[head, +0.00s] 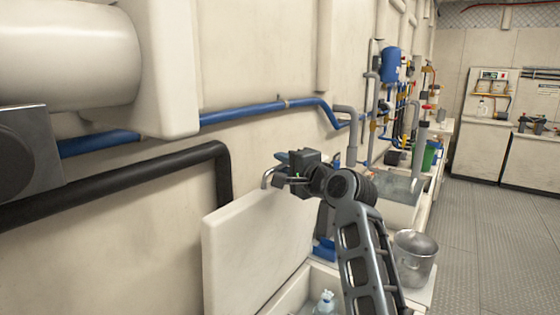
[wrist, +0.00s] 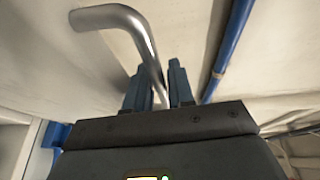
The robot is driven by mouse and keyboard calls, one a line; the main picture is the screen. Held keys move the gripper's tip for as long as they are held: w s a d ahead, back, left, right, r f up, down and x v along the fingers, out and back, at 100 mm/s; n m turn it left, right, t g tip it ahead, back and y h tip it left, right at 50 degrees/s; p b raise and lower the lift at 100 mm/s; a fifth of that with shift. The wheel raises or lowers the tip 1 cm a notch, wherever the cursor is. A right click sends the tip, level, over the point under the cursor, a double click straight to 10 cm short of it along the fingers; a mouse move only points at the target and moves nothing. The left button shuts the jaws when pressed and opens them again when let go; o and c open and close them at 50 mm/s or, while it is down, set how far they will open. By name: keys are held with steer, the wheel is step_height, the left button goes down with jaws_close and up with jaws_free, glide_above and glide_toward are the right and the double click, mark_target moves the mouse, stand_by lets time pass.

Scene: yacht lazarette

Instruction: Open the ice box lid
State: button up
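The ice box lid (head: 245,262) is a thick white panel standing raised and steeply tilted near the wall in the head view. Its bent silver handle (head: 267,178) shows at the lid's top edge and, larger, in the wrist view (wrist: 115,17). My gripper (head: 282,160) is at the handle. In the wrist view its two blue fingers (wrist: 160,85) stand close on either side of the handle bar and look shut on it. The ice box (head: 285,297) is uncovered below the lid, with a clear, blue-topped bottle (head: 325,301) inside. My arm hides part of the box.
A metal bucket (head: 413,258) stands right of the box. A black pipe (head: 120,178) and a blue pipe (head: 240,114) run along the wall behind the lid. A sink (head: 392,186) lies farther back. The grey floor (head: 490,245) at right is clear.

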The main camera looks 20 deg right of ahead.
steer(key=shift+x, duration=0.75)
steer(key=shift+c, duration=0.3)
jaws_close()
steer(key=shift+d+f, duration=0.1)
